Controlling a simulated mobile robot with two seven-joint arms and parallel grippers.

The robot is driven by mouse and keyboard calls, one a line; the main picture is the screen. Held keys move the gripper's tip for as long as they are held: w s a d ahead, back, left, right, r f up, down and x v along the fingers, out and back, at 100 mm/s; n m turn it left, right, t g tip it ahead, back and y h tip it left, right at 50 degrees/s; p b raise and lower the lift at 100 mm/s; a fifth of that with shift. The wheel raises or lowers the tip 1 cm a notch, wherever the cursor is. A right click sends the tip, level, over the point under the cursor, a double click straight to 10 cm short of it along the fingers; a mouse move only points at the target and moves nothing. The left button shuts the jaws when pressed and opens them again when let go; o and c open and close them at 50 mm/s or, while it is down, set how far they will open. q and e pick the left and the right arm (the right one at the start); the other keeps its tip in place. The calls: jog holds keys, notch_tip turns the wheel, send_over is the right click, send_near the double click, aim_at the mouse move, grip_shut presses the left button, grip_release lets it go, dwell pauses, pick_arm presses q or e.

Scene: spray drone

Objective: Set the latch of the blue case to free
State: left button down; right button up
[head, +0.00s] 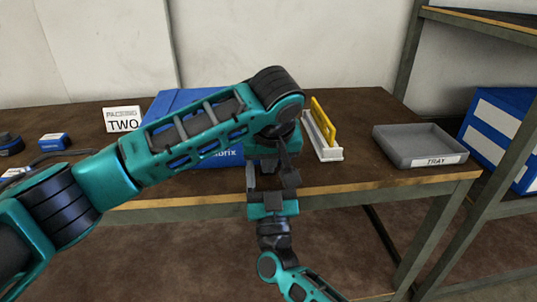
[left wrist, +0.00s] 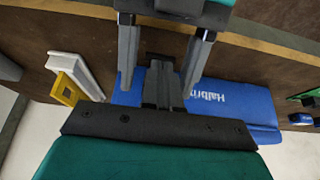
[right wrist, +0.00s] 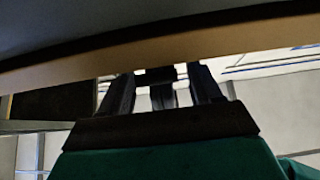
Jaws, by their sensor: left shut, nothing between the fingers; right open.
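The blue case (head: 190,99) lies on the brown table behind my left arm, which hides much of it. It also shows in the left wrist view (left wrist: 235,108), with white lettering on one face. I cannot make out its latch in any view. My left gripper (head: 287,168) points down in front of the case, near the table's front edge. Its fingers (left wrist: 163,85) are shut and empty. My right gripper (head: 270,180) points up from below, just at the left one. Its fingers (right wrist: 162,82) are open, with the left fingers appearing between them.
A white holder with a yellow piece (head: 323,120) stands right of the case. A grey tray (head: 420,145) sits at the table's right end. A sign reading TWO (head: 123,119) and a small blue box (head: 53,141) stand left. A shelf with a blue-and-white bin (head: 497,125) is at right.

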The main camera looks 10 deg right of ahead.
jog(key=s+d+f+n+g+y, duration=0.35)
jog(key=s+f+g+y, duration=0.4)
jog(key=s+f, duration=0.8)
pick_arm(q)
jog(key=shift+r+p, duration=0.15)
jog(key=shift+p, duration=1.45)
pick_arm(e)
jog(key=s+d+f+g+h, duration=0.2)
jog(key=s+d+g+h, duration=0.2)
jog(key=s+d+g, duration=0.1)
jog(key=shift+s+d+f+m+g, duration=0.2)
jog(key=shift+s+f+m+g, duration=0.15)
jog(key=shift+s+g, duration=0.55)
